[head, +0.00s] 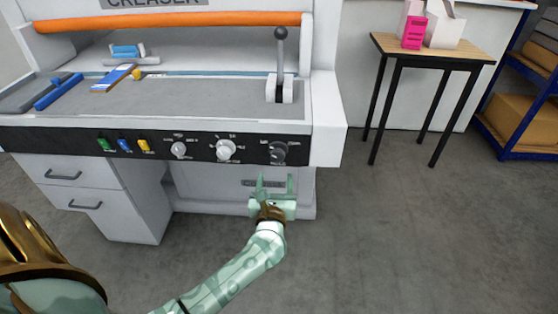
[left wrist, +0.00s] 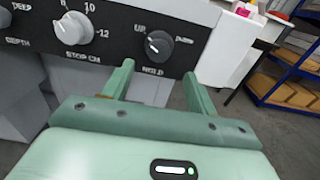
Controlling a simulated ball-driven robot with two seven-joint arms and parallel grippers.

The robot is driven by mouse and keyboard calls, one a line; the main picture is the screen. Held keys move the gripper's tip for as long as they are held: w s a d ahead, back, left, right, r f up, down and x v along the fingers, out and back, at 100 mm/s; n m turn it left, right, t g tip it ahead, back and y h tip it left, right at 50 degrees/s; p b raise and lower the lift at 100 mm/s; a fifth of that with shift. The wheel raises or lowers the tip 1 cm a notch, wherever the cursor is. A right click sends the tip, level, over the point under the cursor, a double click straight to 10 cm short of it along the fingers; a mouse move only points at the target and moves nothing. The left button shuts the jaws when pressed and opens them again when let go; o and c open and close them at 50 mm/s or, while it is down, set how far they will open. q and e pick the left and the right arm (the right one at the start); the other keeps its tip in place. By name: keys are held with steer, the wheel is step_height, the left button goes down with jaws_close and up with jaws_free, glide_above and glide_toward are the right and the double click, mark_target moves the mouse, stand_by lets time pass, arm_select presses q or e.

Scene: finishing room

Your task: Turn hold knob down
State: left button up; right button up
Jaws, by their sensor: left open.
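The hold knob (head: 278,151) is a dark round knob at the right end of the black control panel on the creaser. In the left wrist view the dark knob (left wrist: 158,44) has a light pointer mark, with "UP" at its upper left and "HOLD" below it. My left gripper (head: 275,180) is open and empty, just below and in front of the panel. In the left wrist view its two fingers (left wrist: 157,82) point towards the panel, with the knob beyond the gap between them. The fingers do not appear to touch the knob. My right gripper is not in view.
A white stop knob (head: 226,149) and a smaller white knob (head: 180,150) sit left of the hold knob. A lever (head: 280,60) rises from the machine bed above. A small table (head: 432,50) stands at the right, with open floor before it.

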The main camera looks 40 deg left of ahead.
mark_target(277, 157)
arm_select(q)
steer(key=b+x, duration=0.2)
steer(key=x, duration=0.7)
steer(key=shift+f, duration=0.2)
steer(key=shift+w+a+r, duration=0.1)
steer(key=shift+w+a, duration=0.1)
steer(key=shift+w, duration=0.15)
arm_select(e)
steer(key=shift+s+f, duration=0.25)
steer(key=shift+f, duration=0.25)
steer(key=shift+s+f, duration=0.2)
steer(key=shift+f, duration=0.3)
arm_select(q)
steer(key=shift+c, duration=0.4)
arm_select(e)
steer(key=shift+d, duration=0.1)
arm_select(q)
steer(key=c, duration=0.9)
